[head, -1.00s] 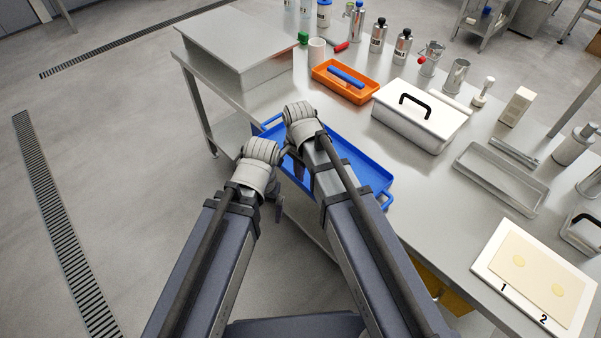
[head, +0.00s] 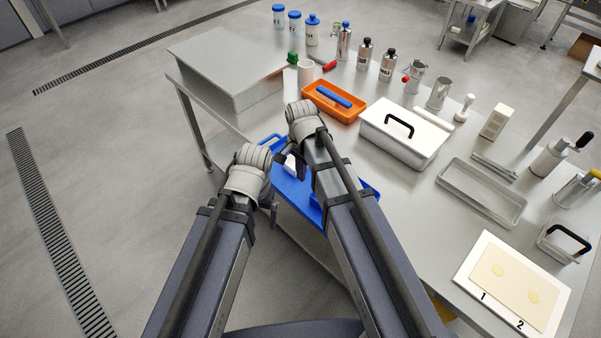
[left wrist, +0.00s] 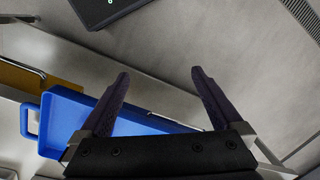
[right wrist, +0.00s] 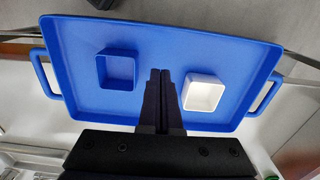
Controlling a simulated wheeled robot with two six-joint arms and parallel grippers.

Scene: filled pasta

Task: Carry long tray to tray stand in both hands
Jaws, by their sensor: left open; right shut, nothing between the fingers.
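The blue long tray (head: 290,187) lies at the near table edge, partly hidden behind my arms in the head view. The right wrist view shows the tray (right wrist: 85,30) from above, with a handle at each end. A small blue box (right wrist: 117,70) and a small white box (right wrist: 205,91) sit in it. My right gripper (right wrist: 160,72) is shut and empty, over the tray between the boxes. My left gripper (left wrist: 160,75) is open and empty, beside the tray's near side. The left wrist view shows part of the tray (left wrist: 75,112) and one handle (left wrist: 29,121). I cannot identify the tray stand.
On the steel table are an orange tray (head: 322,106) with a blue bar, a white lidded box (head: 395,146), a shallow metal tray (head: 462,202) and a numbered board (head: 485,298). Several bottles stand at the back. Open floor (head: 110,200) lies left of the table.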

